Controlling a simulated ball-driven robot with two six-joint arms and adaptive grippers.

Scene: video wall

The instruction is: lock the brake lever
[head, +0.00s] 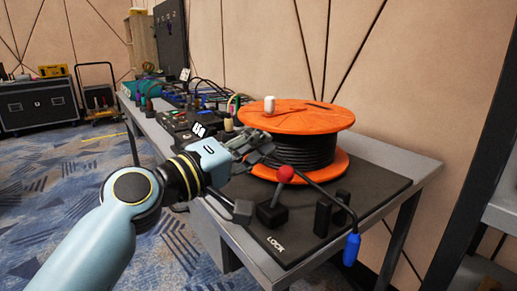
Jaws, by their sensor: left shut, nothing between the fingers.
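The brake lever (285,174) has a red ball knob on a short stem. It rises from a black block (271,214) on the dark base plate (384,199), and its stem leans to the right and back. White "LOCK" lettering (276,244) is on the plate's near part, in front of the block. My left gripper (264,150) is shut and empty, behind and to the left of the red knob, close to the reel's left side. It appears apart from the knob. My right gripper is not in view.
An orange cable reel (300,117) with black cable stands behind the lever. A crank with a blue handle (351,248) hangs at the plate's right front edge. Cables and small devices crowd the table (424,168) at the back left. Carpeted floor is open at left.

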